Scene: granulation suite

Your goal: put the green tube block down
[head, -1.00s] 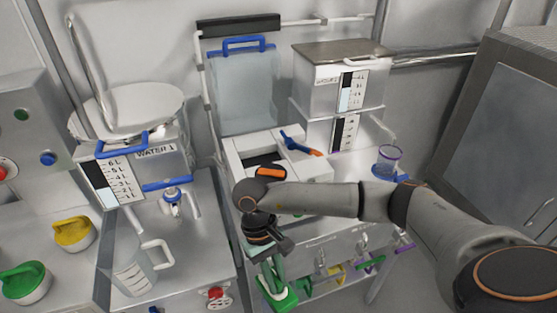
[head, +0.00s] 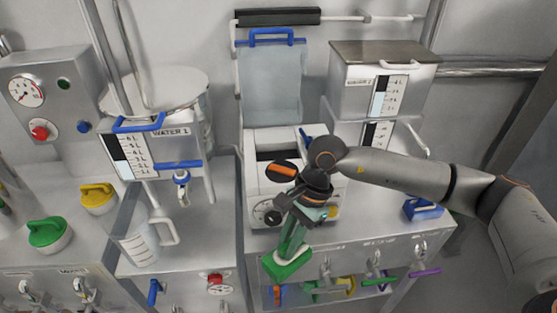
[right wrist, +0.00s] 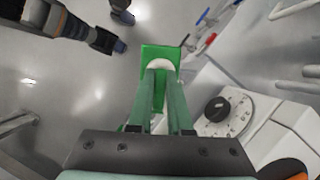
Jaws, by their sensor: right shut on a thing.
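The green tube block (head: 287,264) shows in the head view at the front left of the middle bench, overlapping its front edge. My right gripper (head: 293,243) reaches down to it from above, shut on it. In the right wrist view the block (right wrist: 161,53) is at the tips of the two fingers (right wrist: 160,80), with a pale rounded part between them and floor behind it. I cannot tell whether its underside touches anything. My left gripper is out of the head view; a dark arm part shows at top left in the right wrist view, its jaw state unclear.
A white machine (head: 262,148) with a dial (right wrist: 231,112) stands close behind the block. Coloured-handled valves (head: 345,284) line the bench front. To the left are a clear jug (head: 138,243), a green-handled lid (head: 47,233) and a yellow-handled lid (head: 98,197). Bare bench (head: 350,238) lies right of the block.

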